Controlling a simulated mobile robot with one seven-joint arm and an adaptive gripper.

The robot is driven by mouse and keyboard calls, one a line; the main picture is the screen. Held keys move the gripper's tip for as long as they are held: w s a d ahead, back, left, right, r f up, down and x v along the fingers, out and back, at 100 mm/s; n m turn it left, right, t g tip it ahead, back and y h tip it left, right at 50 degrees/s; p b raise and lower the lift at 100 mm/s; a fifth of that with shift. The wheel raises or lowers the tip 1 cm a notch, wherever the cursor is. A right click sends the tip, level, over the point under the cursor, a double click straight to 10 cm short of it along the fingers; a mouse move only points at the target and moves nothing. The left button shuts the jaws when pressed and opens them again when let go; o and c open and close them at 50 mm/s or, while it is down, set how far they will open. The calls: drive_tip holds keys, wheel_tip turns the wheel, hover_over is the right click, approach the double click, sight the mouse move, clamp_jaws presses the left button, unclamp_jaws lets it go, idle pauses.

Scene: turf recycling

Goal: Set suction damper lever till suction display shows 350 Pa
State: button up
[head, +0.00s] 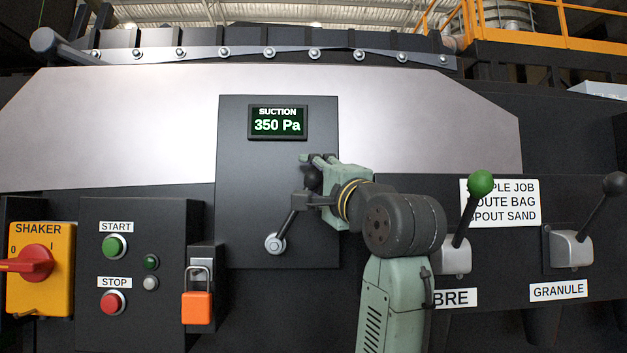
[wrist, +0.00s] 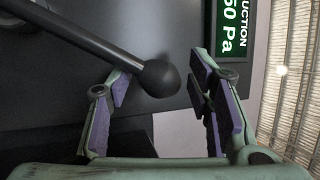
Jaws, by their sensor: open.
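The suction damper lever (head: 288,226) is a dark rod on a round pivot below the display, tilted up and to the right. Its black ball knob (wrist: 159,78) lies between the finger pads in the wrist view. My gripper (head: 309,175) is at the knob, which it partly hides in the head view. In the wrist view my gripper (wrist: 165,95) is open, with a gap between the knob and the right finger; contact on the left is unclear.
A green-knobbed lever (head: 481,183) and a black-knobbed lever (head: 613,185) stand at the right. At the left are the shaker switch (head: 37,265), the start button (head: 114,246), the stop button (head: 112,302) and an orange padlock (head: 197,307).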

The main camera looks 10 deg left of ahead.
drive_tip(key=v, duration=1.1)
drive_tip(key=shift+s+f, duration=0.2)
drive_tip(key=shift+s, duration=0.1)
drive_tip(key=shift+d, duration=0.15)
